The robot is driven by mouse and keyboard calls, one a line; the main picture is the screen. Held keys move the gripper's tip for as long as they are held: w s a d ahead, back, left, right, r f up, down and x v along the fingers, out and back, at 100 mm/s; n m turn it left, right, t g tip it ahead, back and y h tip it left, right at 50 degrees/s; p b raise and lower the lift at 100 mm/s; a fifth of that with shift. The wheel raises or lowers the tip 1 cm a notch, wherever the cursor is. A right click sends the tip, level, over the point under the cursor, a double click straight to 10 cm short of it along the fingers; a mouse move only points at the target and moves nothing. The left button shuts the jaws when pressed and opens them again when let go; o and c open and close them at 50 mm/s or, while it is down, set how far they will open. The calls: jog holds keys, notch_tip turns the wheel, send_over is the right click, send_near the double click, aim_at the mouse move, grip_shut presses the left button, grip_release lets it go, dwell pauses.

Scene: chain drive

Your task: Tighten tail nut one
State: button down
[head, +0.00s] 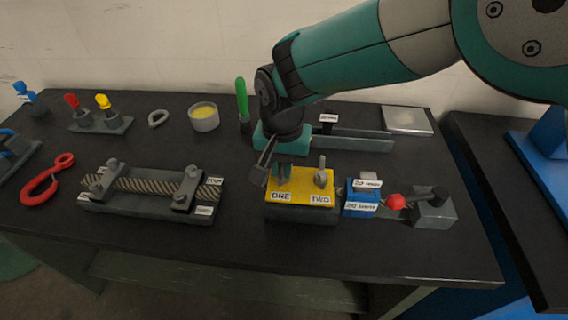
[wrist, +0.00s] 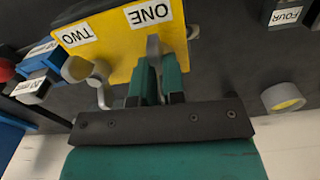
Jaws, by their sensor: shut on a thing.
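The yellow block (head: 300,188) on the dark table carries the labels ONE and TWO; it also shows in the wrist view (wrist: 118,55). My gripper (head: 283,170) points down at the ONE side, and its green fingers (wrist: 158,72) are shut on a grey upright piece, tail nut one (wrist: 153,46). In the head view my fingers mostly hide this nut. A second grey nut (head: 320,174) stands upright by the label TWO, apart from my gripper, and shows in the wrist view (wrist: 76,69). The nut's thread is hidden.
A rope clamp fixture (head: 148,203) lies left. A cup of yellow stuff (head: 204,118) and a green-handled tool (head: 242,100) stand behind.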

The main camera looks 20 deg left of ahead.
jog(key=m, duration=0.4)
jog(key=shift+w+a+r+m, duration=0.15)
jog(key=shift+a+r+m, duration=0.1)
jog(key=shift+m, duration=0.15)
jog(key=m, duration=0.9)
jog(key=shift+w+a, duration=0.1)
jog(key=shift+m, duration=1.9)
jog(key=c, duration=1.2)
grip_release()
jog(key=shift+f, duration=0.15)
